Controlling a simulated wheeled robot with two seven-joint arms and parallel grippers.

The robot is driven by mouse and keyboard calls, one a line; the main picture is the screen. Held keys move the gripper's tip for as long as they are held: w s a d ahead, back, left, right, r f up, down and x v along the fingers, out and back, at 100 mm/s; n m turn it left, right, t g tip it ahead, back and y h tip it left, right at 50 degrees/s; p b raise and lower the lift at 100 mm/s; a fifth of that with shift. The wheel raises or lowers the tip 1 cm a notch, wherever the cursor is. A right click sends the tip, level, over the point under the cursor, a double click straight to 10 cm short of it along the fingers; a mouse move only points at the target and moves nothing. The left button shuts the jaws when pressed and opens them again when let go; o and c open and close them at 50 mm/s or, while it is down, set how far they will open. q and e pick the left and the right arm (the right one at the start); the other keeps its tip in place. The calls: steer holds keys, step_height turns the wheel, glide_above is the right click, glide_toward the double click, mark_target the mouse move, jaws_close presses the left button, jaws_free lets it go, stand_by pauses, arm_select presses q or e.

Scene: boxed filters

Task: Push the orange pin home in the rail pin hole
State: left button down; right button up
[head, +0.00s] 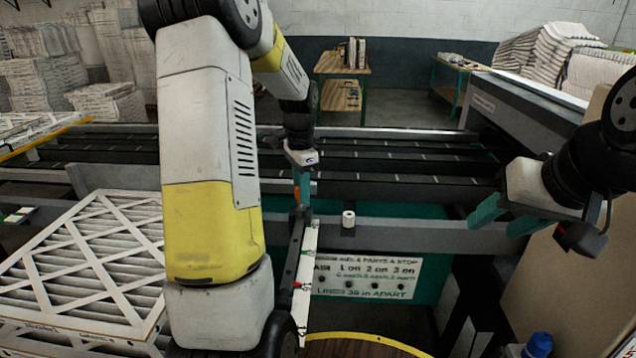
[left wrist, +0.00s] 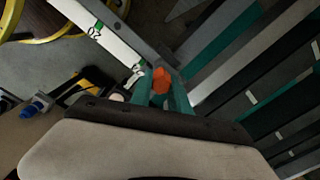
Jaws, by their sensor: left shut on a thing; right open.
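The orange pin (head: 297,195) shows as a small orange piece below my left gripper (head: 301,186) in the head view. In the left wrist view the orange pin (left wrist: 160,79) sits between the teal fingertips of my left gripper (left wrist: 162,92), which is shut on it. The rail (head: 297,255), a dark bar with a white marked strip, runs from under that gripper toward me. It shows in the left wrist view (left wrist: 103,32) too, ending close to the pin. The pin hole is hidden, so I cannot tell how deep the pin sits. My right gripper (head: 497,216) is open and empty at the right.
A small white roll (head: 348,219) stands on the ledge right of the rail. A sign (head: 366,277) hangs below it on the green front. Conveyor lanes (head: 400,165) run behind. Pleated filters (head: 90,265) are stacked at the left. A blue-capped object (head: 539,344) is at the lower right.

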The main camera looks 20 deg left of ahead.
arm_select(q)
steer(key=shift+f, duration=0.95)
steer(key=c, duration=1.2)
jaws_free()
steer(key=shift+o, duration=0.2)
step_height(320, 180, up, 8)
steer(key=shift+f, duration=0.2)
steer(key=shift+r, duration=0.1)
